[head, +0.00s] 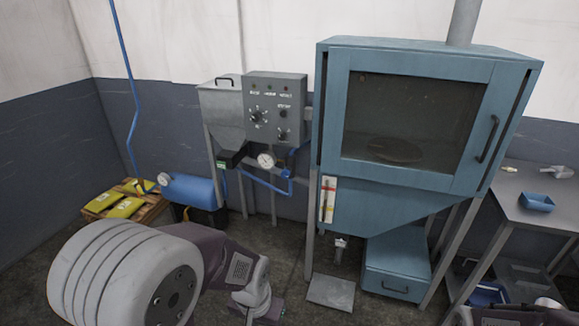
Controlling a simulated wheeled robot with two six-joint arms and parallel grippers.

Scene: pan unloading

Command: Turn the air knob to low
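A grey control panel (276,110) is on the wall left of the blue cabinet. It carries a dial knob (256,116) with a printed scale on its left. Two smaller dark knobs sit on its right, an upper knob (283,114) and a lower knob (283,134). The labels are too small to read, so I cannot tell which is the air knob or where it points. A round gauge (266,160) hangs below the panel. My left arm fills the lower left, well short of the panel; no gripper fingers show. Part of my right arm shows at the bottom right; its gripper is out of view.
The large blue cabinet (345,205) with a glass door stands right of the panel. A grey hopper (221,108) adjoins the panel. A blue tank (188,190) and a pallet with yellow bags (125,207) are left. A metal table (515,205) is right.

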